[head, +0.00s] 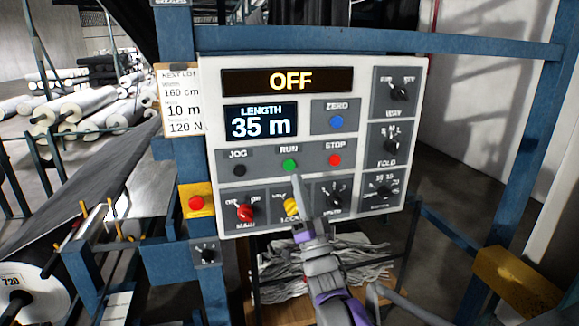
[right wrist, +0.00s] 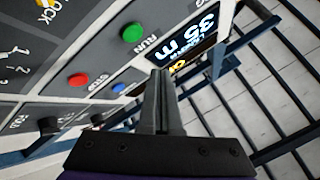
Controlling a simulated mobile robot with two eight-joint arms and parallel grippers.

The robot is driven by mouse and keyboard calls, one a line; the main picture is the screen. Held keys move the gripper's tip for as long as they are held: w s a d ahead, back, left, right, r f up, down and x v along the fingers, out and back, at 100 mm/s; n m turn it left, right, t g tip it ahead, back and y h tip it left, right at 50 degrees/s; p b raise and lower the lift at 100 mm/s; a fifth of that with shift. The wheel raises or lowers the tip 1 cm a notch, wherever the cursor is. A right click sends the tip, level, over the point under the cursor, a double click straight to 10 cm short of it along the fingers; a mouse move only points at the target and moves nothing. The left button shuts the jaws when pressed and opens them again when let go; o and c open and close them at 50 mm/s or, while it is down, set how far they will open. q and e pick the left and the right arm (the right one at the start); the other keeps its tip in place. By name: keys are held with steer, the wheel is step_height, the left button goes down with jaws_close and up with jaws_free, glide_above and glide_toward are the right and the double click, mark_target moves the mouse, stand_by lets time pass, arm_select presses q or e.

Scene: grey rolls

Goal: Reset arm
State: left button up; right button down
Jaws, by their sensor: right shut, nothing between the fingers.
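My right gripper (head: 297,182) is shut and empty, its fingers pointing up in front of the control panel (head: 215,170). In the head view its tip lies just below and right of the green RUN button (head: 290,165). In the right wrist view the shut fingers (right wrist: 160,75) point toward the panel, near the green RUN button (right wrist: 133,33); I cannot tell whether they touch the panel. The arm hides part of the panel's lower edge. The sign reads OFF and the length display (head: 261,121) reads 35 m. My left gripper is not in view.
The panel hangs on a blue frame (head: 370,38). A red button on a yellow box (head: 196,203) is at its left. Red, yellow and black knobs line its lower row. Grey and white rolls (head: 80,115) lie at left.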

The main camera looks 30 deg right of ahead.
stand_by(0.4)
steer(key=s+a+f+n+g+y, duration=0.15)
steer(key=s+a+f+g, duration=0.3)
steer(key=f, duration=0.45)
steer(key=s+a+f+n+g, duration=0.3)
steer(key=s+f+g, duration=0.25)
steer(key=f, duration=0.35)
steer(key=s+a+f+n+g+y, duration=0.1)
steer(key=s+a+f+n+g, duration=0.1)
steer(key=s+a+f+g, duration=0.35)
steer(key=s+a+f+n+g+y+p, duration=0.1)
steer(key=s+f+n+g, duration=0.1)
steer(key=s+f+g, duration=0.4)
steer(key=s+f, duration=0.5)
steer(key=shift+s+a+f, duration=0.15)
steer(key=shift+s+a, duration=0.05)
steer(key=shift+s, duration=0.05)
steer(key=shift+w+a+n, duration=0.1)
steer(key=shift+n, duration=0.25)
